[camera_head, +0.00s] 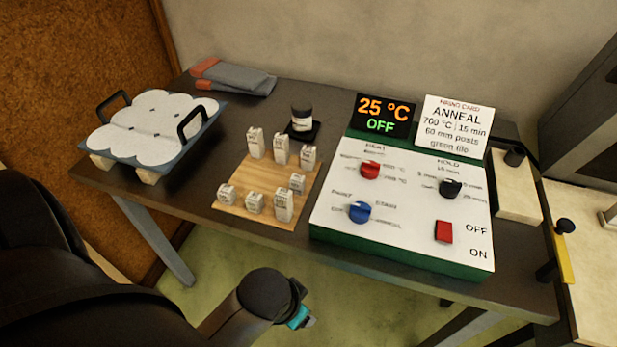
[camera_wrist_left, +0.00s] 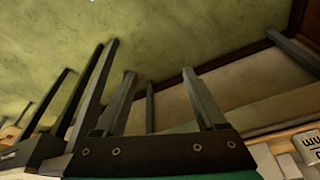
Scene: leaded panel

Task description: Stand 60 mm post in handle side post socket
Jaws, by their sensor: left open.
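Several pale posts of differing heights stand on a wooden board (camera_head: 232,206) in the middle of the table; a tall back post (camera_head: 255,143), a tall front post (camera_head: 284,206) and a short post (camera_head: 226,194) are among them. Their labels are too small to read, so I cannot tell which is 60 mm. A white lobed plate (camera_head: 150,122) with small dark spots lies on a blue tray with two black handles (camera_head: 191,122); I cannot make out which spot is the handle side socket. My left gripper (camera_wrist_left: 158,72) is open and empty, low before the table.
A green-sided control panel (camera_head: 400,205) with knobs stands right of the board. Its display (camera_head: 383,115) reads 25 °C OFF; a card (camera_head: 455,125) reads ANNEAL, 60 mm posts. Bare table separates tray and board.

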